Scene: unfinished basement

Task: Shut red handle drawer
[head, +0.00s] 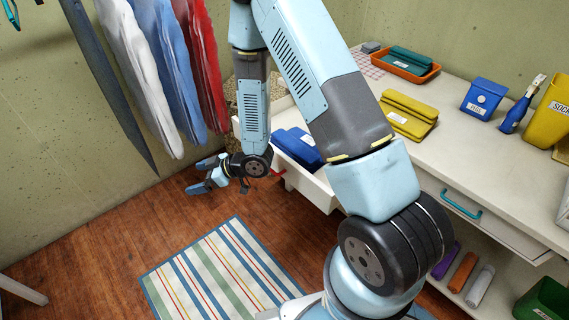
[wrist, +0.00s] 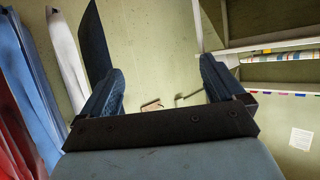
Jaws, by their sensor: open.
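The drawer with the red handle (head: 278,174) is pulled out from the white bench, and its white front (head: 311,189) shows beside my arm. A blue folded item (head: 298,148) lies inside it. My arm hides part of the drawer and bench. My gripper (head: 196,176) is open and empty, to the left of the red handle and apart from it, pointing left toward the wall. In the wrist view, the two dark blue fingers of my gripper (wrist: 161,66) are spread with nothing between them; the red handle is not seen there.
A second drawer with a teal handle (head: 460,205) is closed at right. The bench top (head: 450,150) holds a yellow case (head: 408,114), an orange tray (head: 402,68) and blue containers. Clothes (head: 160,70) hang at left. A striped rug (head: 222,275) lies on open floor.

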